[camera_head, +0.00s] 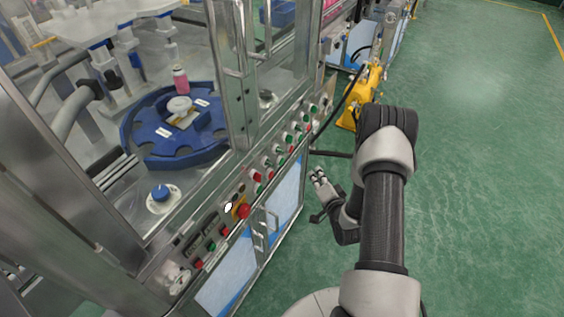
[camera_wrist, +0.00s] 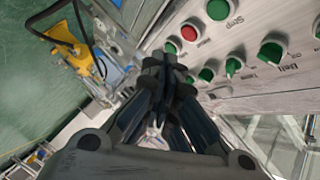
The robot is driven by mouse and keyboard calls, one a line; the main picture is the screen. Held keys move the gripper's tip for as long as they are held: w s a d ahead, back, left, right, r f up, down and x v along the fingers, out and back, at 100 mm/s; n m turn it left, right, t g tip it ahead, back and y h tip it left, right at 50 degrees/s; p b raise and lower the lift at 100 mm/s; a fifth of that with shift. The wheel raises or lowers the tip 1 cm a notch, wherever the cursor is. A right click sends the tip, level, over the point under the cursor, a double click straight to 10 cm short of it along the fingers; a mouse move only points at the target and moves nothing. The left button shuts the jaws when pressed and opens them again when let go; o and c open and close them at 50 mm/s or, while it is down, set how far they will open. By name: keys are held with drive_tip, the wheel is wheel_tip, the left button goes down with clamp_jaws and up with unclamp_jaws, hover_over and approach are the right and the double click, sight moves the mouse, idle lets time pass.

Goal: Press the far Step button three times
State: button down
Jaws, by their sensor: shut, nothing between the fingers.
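The sloped control panel (camera_head: 262,163) runs along the machine's front edge in the head view, with green and red buttons and knobs. In the wrist view a green button (camera_wrist: 218,9) sits beside lettering that looks like "Step", near the top. I cannot tell which head-view button is the far Step one. My gripper (camera_head: 317,174) is shut and empty, to the right of the panel over the floor side. In the wrist view its closed fingers (camera_wrist: 164,72) hide part of the panel's edge.
A red emergency knob on yellow (camera_head: 243,210) juts from the nearer panel. Cabinet doors with handles (camera_head: 262,228) lie below it. A yellow machine (camera_head: 359,97) with a black cable stands beyond my gripper. Green floor (camera_head: 480,150) is clear on the right.

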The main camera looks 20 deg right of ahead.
sight(281, 162)
drive_tip(key=w+a, duration=0.5)
drive_tip(key=w, duration=0.2)
drive_tip(key=shift+a+b, duration=0.2)
drive_tip(key=shift+b, duration=0.2)
idle(1.2)
drive_tip(key=shift+w+a, duration=0.3)
drive_tip(key=shift+w, duration=0.05)
